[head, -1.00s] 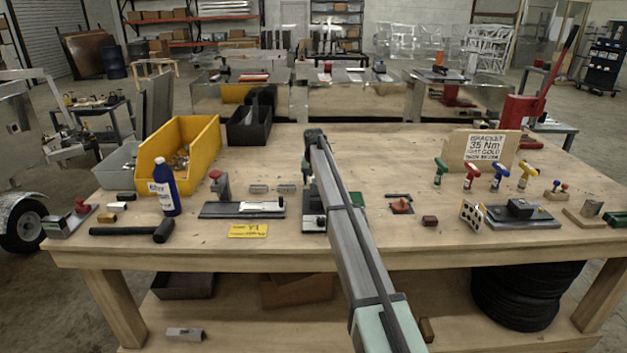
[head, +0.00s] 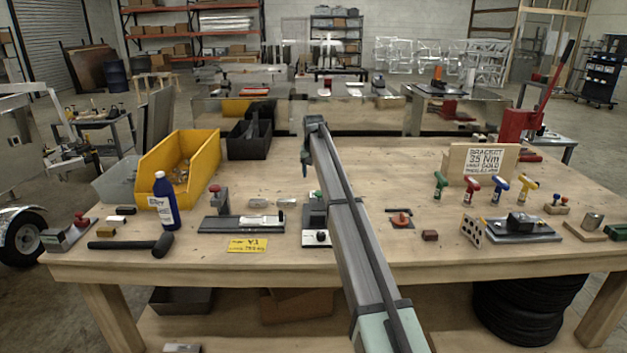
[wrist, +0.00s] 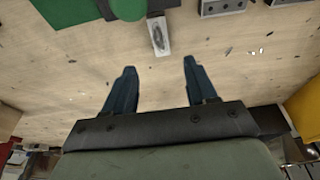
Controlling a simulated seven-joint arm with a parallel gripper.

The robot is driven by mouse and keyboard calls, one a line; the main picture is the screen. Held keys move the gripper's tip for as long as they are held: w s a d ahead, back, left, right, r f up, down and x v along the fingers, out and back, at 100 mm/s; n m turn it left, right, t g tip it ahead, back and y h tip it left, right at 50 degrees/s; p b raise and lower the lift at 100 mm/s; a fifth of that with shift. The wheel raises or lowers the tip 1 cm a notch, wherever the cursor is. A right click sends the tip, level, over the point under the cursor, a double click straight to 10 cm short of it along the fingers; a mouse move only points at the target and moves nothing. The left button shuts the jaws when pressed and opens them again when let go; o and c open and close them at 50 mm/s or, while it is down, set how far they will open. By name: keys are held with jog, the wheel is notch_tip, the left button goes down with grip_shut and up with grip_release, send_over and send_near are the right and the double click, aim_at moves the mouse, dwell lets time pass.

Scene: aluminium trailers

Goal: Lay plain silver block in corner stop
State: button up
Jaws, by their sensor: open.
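My gripper (head: 306,168) hangs at the end of my arm over the middle of the bench, partly hidden by the arm. In the wrist view my gripper (wrist: 158,84) is open, with nothing between its fingers. A small silver piece with a pale top (wrist: 158,37) lies ahead of the gap, beside a dark green round part; I cannot tell whether it is the plain block. Two silver blocks with dark holes (wrist: 222,7) (wrist: 289,3) lie at the upper right. In the head view two small silver blocks (head: 258,203) (head: 287,202) lie behind a dark plate fixture (head: 222,225). I cannot identify the corner stop.
A yellow bin (head: 205,160) and blue bottle (head: 166,200) stand at left. A fixture with a green knob (head: 314,214) stands close to my arm. A wooden sign board (head: 457,160) and coloured-handled tools stand at right.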

jog(key=shift+o, duration=0.4)
jog(key=shift+s+r, duration=0.15)
jog(key=shift+r, duration=0.3)
jog(key=shift+t, duration=0.7)
jog(key=x, duration=0.4)
jog(key=s+x, duration=0.1)
jog(key=x, duration=0.7)
jog(key=shift+s+f, duration=0.25)
jog(key=shift+f, duration=0.25)
grip_shut()
